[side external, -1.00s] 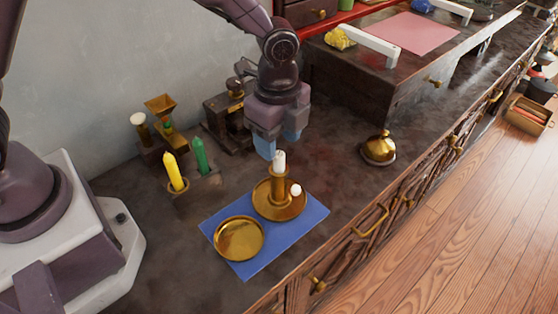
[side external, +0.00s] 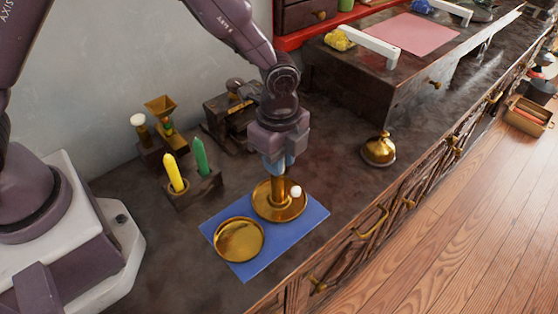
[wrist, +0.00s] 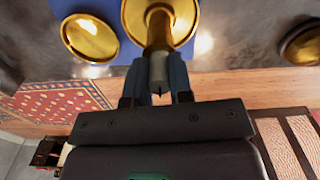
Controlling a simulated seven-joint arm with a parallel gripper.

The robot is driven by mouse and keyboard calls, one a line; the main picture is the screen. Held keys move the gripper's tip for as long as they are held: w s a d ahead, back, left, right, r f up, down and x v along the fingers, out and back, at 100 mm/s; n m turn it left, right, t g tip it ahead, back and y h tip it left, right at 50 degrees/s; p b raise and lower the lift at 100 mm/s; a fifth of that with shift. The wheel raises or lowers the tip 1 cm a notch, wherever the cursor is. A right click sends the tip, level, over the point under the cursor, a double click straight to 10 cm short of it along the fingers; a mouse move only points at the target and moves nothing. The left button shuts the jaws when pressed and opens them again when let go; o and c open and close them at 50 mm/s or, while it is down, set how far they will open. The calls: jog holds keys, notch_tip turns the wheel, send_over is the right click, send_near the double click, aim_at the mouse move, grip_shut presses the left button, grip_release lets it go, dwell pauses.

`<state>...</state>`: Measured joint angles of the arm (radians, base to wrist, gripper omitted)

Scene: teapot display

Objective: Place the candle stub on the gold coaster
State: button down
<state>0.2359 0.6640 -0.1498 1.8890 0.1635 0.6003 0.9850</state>
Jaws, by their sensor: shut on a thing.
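My gripper (side external: 277,166) is shut on the candle stub, at the top of the gold candle holder (side external: 264,200). The fingers hide the stub in the side view. In the wrist view the stub (wrist: 158,70) shows as a pale grey cylinder with a dark wick, between the two fingers, in line with the holder's stem (wrist: 159,30). I cannot tell whether its base is still in the stem. The gold coaster (side external: 239,240), a shallow round dish, lies empty to the holder's front left on the blue mat (side external: 314,215). The coaster also shows in the wrist view (wrist: 90,38).
A yellow candle (side external: 174,172) and a green candle (side external: 201,156) stand in a dark block at left. A brass bell-shaped piece (side external: 379,149) is at right. The dark counter in front of it is clear. The counter's front edge runs along the mat's right.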

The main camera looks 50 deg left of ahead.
jog(key=shift+r, duration=0.15)
jog(key=shift+r, duration=0.3)
notch_tip(320, 180, up, 2)
jog(key=shift+r, duration=0.25)
jog(key=s+a+r, duration=0.2)
jog(key=s+r, duration=0.3)
jog(key=s, duration=0.2)
jog(key=s+a+r, duration=0.3)
jog(key=s+r, duration=0.2)
jog(key=s, duration=0.1)
jog(key=m, duration=0.1)
send_over(240, 241)
notch_tip(240, 241, down, 14)
notch_tip(240, 241, down, 3)
jog(key=shift+r, duration=0.1)
jog(key=shift+f, duration=2.3)
